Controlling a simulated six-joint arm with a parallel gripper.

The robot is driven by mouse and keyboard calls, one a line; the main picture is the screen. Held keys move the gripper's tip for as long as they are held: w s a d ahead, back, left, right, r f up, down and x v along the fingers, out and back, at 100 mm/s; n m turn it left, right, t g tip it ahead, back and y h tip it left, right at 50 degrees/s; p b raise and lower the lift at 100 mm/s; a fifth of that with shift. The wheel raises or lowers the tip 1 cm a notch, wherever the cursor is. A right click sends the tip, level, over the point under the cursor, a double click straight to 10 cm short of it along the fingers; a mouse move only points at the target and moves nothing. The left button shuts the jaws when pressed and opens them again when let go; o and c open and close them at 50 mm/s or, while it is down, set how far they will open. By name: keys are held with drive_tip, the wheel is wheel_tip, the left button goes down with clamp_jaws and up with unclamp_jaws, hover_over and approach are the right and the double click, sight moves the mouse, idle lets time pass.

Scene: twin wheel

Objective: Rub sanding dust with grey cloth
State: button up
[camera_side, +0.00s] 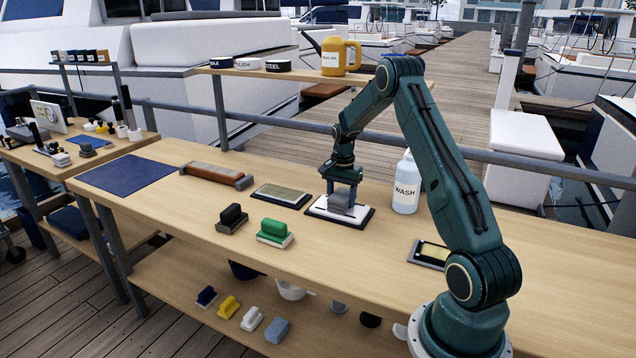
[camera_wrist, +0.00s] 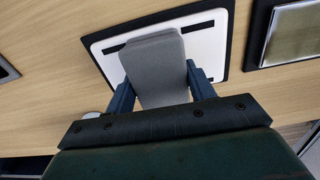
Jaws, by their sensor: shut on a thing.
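My gripper (camera_side: 342,190) is shut on a grey cloth pad (camera_side: 341,208) over a white panel with a dark border (camera_side: 320,211) on the bench. In the wrist view the grey cloth pad (camera_wrist: 155,68) sits between my gripper's two blue fingers (camera_wrist: 157,88), above the white panel (camera_wrist: 110,47). The pad appears to rest on or very close to the panel; contact cannot be told for certain. Dark marks (camera_wrist: 193,27) show near the panel's edges. I cannot make out sanding dust; the pad hides part of the panel.
A panel with a tan face (camera_side: 282,195) lies left of the white one. A WASH bottle (camera_side: 405,187) stands close to its right. A green-handled block (camera_side: 274,232) and a dark block (camera_side: 231,218) sit in front.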

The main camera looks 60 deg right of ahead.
drive_tip(key=shift+w, duration=3.1)
wheel_tip(320, 180, up, 8)
drive_tip(key=shift+s+r, duration=0.1)
drive_tip(key=shift+r, duration=0.1)
wheel_tip(320, 180, up, 5)
hover_over(323, 202)
drive_tip(key=a, duration=0.1)
drive_tip(key=w+a+n, duration=0.3)
drive_tip(key=a+n, duration=0.6)
drive_tip(key=a, duration=0.9)
drive_tip(key=s+a+n, duration=0.3)
drive_tip(key=a+n, duration=0.2)
drive_tip(key=a, duration=0.4)
drive_tip(key=s+a+n, duration=0.4)
drive_tip(key=a, duration=0.6)
wheel_tip(323, 202, down, 14)
drive_tip(key=shift+d+r, duration=0.25)
